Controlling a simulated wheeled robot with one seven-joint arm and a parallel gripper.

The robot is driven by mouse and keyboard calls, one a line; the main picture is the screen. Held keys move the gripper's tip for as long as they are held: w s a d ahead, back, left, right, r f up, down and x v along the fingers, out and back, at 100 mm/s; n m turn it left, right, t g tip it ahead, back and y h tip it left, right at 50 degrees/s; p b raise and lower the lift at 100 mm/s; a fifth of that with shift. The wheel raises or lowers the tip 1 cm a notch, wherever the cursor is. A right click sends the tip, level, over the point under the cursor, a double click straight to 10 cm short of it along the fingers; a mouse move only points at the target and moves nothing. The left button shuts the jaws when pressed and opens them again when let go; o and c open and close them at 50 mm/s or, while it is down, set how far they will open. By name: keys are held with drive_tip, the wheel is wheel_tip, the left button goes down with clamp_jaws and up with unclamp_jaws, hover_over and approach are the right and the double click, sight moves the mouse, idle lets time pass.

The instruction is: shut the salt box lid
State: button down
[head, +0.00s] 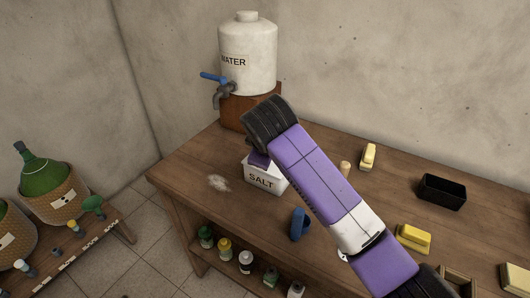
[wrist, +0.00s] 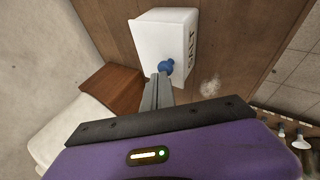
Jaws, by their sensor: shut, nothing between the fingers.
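The white salt box (head: 265,180) stands on the wooden table in the head view, its SALT label facing the front. My arm covers much of its top there, and a purple part of my gripper (head: 258,160) shows just above it. In the wrist view the salt box (wrist: 160,35) shows a smooth white surface and the label on its right. A blue knob (wrist: 166,66) sits at the near end of that surface. The fingers of my gripper (wrist: 158,82) are shut and empty, their tips at or just short of the knob. I cannot tell the lid's angle.
A water tank (head: 247,60) with a blue tap stands on a wooden block (head: 235,110) behind the box. Spilled salt (head: 218,183) lies left of it. A blue object (head: 299,224), yellow-topped brushes (head: 414,237) and a black tray (head: 442,191) are to the right.

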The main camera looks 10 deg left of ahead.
drive_tip(key=w+r+v, duration=0.1)
drive_tip(key=v, duration=1.1)
drive_tip(key=a+r+m+t+y, duration=0.2)
drive_tip(key=a+r+t+y, duration=0.2)
drive_tip(key=a+r+y, duration=0.3)
drive_tip(key=s+d+f+m+t+h, duration=0.2)
drive_tip(key=s+d+f+m+t, duration=0.2)
drive_tip(key=s+d+f+m, duration=0.6)
drive_tip(key=s+d+f+m+t+h, duration=0.2)
drive_tip(key=s+d+f+m+t, duration=0.15)
drive_tip(key=s+d, duration=0.8)
drive_tip(key=s+d+f+g+h, duration=0.1)
drive_tip(key=s+d+f, duration=0.2)
drive_tip(key=s+d, duration=0.2)
drive_tip(key=s+d+f+g+h, duration=0.2)
drive_tip(key=s+d, duration=0.3)
drive_tip(key=s, duration=0.6)
drive_tip(key=s+d+f+g+h, duration=0.1)
drive_tip(key=s+d+f, duration=0.2)
drive_tip(key=s+d, duration=0.2)
drive_tip(key=s, duration=0.2)
drive_tip(key=shift+s+f+m+h, duration=0.3)
drive_tip(key=shift+s+m+h, duration=0.05)
drive_tip(key=shift+s+h, duration=0.05)
drive_tip(key=shift+d, duration=0.1)
